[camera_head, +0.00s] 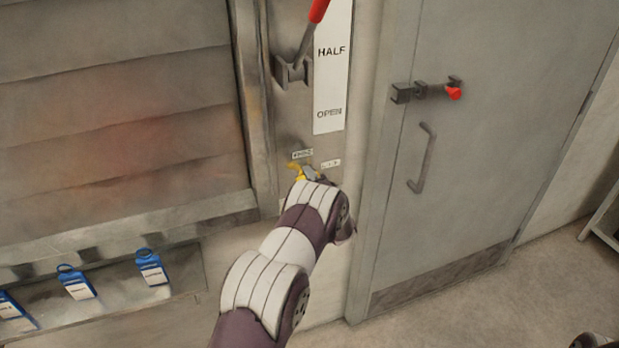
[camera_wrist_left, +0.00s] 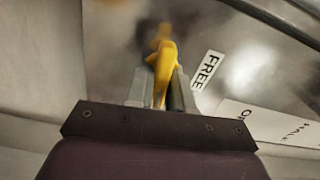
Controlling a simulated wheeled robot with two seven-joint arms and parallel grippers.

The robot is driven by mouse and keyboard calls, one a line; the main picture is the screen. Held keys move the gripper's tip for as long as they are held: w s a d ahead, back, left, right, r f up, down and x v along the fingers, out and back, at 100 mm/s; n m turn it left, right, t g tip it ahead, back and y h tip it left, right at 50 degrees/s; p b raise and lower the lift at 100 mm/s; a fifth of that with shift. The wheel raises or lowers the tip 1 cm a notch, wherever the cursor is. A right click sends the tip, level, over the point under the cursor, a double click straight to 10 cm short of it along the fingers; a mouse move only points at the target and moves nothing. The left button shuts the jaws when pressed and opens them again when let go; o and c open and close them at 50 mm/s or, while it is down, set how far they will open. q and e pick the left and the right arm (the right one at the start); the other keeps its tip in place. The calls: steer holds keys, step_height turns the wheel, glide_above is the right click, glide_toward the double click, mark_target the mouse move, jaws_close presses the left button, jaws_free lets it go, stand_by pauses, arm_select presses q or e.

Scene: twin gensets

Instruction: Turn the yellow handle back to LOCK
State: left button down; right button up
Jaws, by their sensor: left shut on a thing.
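The yellow handle (camera_head: 293,168) sits low on the grey metal panel beside the shutter, mostly hidden by my left arm in the head view. In the left wrist view the handle (camera_wrist_left: 166,62) stands between the two fingers of my left gripper (camera_wrist_left: 160,88), which is shut on it. My left gripper (camera_head: 305,173) is partly hidden behind its own wrist in the head view. A FREE label (camera_wrist_left: 207,70) lies just right of the handle in the wrist view. Two small labels near the handle in the head view are too small to read surely. My right gripper is not seen.
Above the handle is a red-gripped lever (camera_head: 313,25) beside a HALF/OPEN plate (camera_head: 329,90). A grey door (camera_head: 480,130) with a red-tipped latch (camera_head: 452,92) and a pull handle (camera_head: 421,160) stands right.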

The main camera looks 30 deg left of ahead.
arm_select(q)
steer(key=shift+m, duration=0.6)
steer(key=shift+f, duration=0.1)
steer(key=c, duration=1.1)
jaws_free()
steer(key=b+v, duration=0.2)
steer(key=v, duration=1)
steer(key=shift+s+d, duration=0.2)
steer(key=shift+d, duration=0.1)
